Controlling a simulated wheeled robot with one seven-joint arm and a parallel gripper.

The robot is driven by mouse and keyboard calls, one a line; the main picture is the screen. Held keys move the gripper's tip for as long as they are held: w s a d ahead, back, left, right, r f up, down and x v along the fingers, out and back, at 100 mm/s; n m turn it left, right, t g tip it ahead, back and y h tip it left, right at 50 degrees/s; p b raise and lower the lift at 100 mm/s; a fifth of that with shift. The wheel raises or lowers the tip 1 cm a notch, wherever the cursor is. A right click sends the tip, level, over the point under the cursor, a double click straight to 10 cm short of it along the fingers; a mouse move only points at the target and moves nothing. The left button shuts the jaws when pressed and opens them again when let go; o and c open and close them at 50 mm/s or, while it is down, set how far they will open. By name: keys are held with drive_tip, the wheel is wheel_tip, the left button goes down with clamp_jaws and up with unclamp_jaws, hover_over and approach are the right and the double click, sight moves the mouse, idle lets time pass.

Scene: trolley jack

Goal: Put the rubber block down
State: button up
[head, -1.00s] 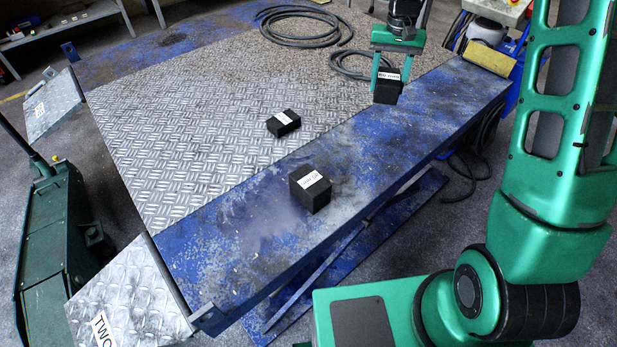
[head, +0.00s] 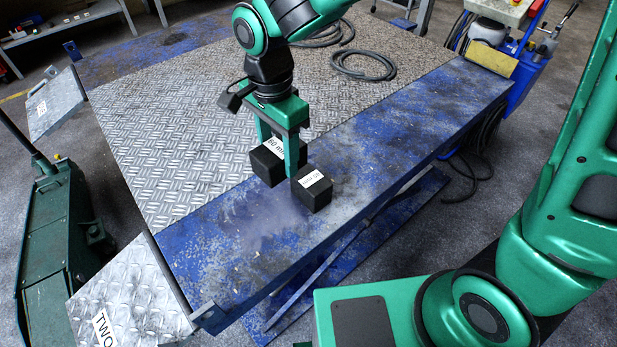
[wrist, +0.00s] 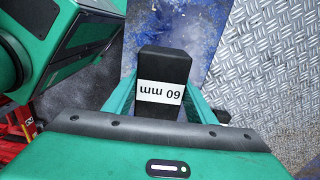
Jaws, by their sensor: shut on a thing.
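My gripper (head: 280,160) is shut on a black rubber block (head: 264,165) with a white label. In the wrist view the same block (wrist: 165,67) sits between the green fingers, its label reading "60 mm" upside down. It is over the blue platform beam (head: 400,125), near the edge of the tread plate. I cannot tell whether its underside touches the surface. A second labelled black block (head: 314,192) stands on the beam just right of the held one, with little or no gap in the head view.
The silver tread plate (head: 160,140) lies left of the beam. Bare beam is free in front and far right. A ramp marked "TWO" (head: 130,300) and a green jack (head: 58,230) are at left. Black hoses (head: 365,65) lie behind; a blue machine (head: 525,70) stands at back right.

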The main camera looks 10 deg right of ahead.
drive_tip(key=s, duration=0.1)
drive_tip(key=s+a, duration=0.1)
drive_tip(key=shift+s+m, duration=0.3)
drive_tip(key=shift+d+f, duration=0.2)
drive_tip(key=shift+f, duration=0.05)
hover_over(311, 179)
wheel_tip(311, 179, down, 7)
drive_tip(key=shift+r, duration=0.2)
drive_tip(key=shift+f, duration=1.95)
drive_tip(key=shift+f, duration=0.15)
drive_tip(key=o, duration=1.4)
wheel_tip(311, 179, up, 12)
drive_tip(key=shift+r, duration=0.15)
